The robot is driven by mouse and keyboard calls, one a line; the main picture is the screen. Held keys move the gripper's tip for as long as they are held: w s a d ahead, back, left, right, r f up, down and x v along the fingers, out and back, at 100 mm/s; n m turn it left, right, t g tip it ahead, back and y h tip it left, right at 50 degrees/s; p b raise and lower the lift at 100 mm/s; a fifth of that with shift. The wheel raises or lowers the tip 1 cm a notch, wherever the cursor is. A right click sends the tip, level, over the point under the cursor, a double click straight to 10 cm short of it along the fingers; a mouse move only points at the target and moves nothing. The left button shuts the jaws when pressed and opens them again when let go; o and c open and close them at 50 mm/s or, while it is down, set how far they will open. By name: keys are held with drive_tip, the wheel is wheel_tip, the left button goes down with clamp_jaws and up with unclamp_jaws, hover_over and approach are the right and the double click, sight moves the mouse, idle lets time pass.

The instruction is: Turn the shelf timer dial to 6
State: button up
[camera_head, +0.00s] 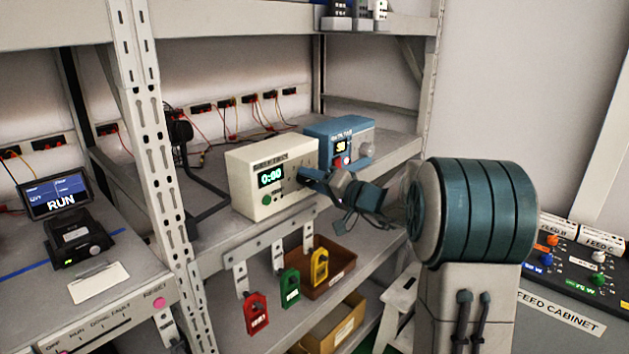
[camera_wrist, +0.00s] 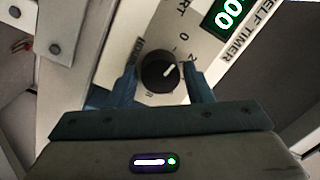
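The shelf timer (camera_head: 258,186) is a cream box on the middle shelf, its green display reading 0:00. In the wrist view its black dial (camera_wrist: 158,76) has a white pointer line aimed up and right, toward the side of the printed 0 and 2. I cannot tell exactly which mark it meets. My gripper (camera_wrist: 160,80) has one finger on each side of the dial, with narrow gaps showing, so it looks open around it. In the head view my gripper (camera_head: 308,177) is at the timer's front face and hides the dial.
A blue timer-like box (camera_head: 340,137) stands close behind and right of the shelf timer. Red, green and yellow padlock-shaped tags (camera_head: 290,287) hang below the shelf edge. A rack upright (camera_head: 160,150) stands to the left. A feed cabinet (camera_head: 570,290) is at the right.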

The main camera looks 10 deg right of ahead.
drive_tip(key=c, duration=0.6)
drive_tip(key=shift+o, duration=0.2)
